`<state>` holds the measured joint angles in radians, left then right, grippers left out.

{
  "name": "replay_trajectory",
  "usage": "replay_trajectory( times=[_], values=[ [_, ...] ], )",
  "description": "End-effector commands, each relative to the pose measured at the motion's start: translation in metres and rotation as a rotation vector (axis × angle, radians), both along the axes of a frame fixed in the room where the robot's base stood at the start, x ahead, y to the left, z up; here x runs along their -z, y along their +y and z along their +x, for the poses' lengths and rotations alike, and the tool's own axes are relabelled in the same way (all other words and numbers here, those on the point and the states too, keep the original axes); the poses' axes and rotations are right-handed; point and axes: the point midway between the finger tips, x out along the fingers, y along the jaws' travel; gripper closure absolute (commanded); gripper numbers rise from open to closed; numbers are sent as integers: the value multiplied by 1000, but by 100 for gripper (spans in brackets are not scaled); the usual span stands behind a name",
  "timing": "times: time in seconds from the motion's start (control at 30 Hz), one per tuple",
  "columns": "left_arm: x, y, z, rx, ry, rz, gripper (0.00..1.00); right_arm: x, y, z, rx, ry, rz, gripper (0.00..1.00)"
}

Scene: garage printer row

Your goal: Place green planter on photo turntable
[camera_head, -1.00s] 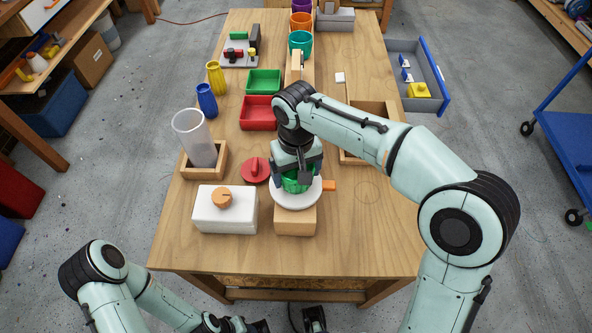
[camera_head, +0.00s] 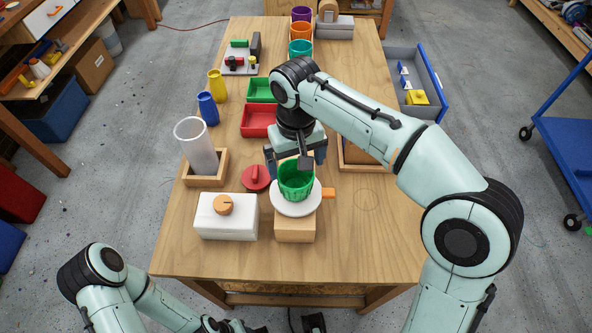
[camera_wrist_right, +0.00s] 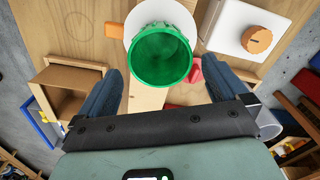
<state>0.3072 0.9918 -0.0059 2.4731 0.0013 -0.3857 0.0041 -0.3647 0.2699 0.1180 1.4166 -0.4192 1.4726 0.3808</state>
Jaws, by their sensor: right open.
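The green planter (camera_head: 296,181) stands upright on the white round plate of the photo turntable (camera_head: 285,209), which sits on a wooden block. In the right wrist view, the green planter (camera_wrist_right: 160,55) shows its open top, with the white turntable plate (camera_wrist_right: 140,12) partly behind it. My right gripper (camera_head: 296,162) is open and empty, just behind and above the planter. In the wrist view its two fingers (camera_wrist_right: 162,90) are spread wide, apart from the planter. My left arm shows at the bottom left; its gripper is at the bottom edge, largely cut off.
An orange tab (camera_head: 328,192) sticks out at the turntable's right. A white box with an orange knob (camera_head: 226,217) and a red knobbed disc (camera_head: 256,178) are left of it. Red (camera_head: 258,120) and green trays lie behind. The table's front right is clear.

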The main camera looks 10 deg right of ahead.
Motion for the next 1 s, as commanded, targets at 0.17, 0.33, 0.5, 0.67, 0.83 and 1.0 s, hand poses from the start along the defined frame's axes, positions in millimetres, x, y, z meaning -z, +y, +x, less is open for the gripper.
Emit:
replay_trajectory(
  times=[0.17, 0.33, 0.5, 0.67, 0.83, 1.0],
  values=[
    [-11, 0, 5, 0, -6, 0, 57, -34, 0, 1, -1, -3, 0, 0],
    [-14, 0, 6, 0, -7, 0, 57, -47, 0, 0, -1, 0, 0, 0],
    [-14, 0, 6, 0, -7, 0, 57, -48, 0, 0, -1, 2, -1, 0],
    [-14, 0, 6, 0, -7, 0, 57, -48, 0, 0, -1, 2, -1, 0],
    [-14, 0, 6, 0, -7, 0, 57, -48, 0, 0, -1, 2, -1, 0],
    [-14, 0, 6, 0, -7, 0, 57, -48, 0, 0, -1, 1, -1, 0]
  ],
)
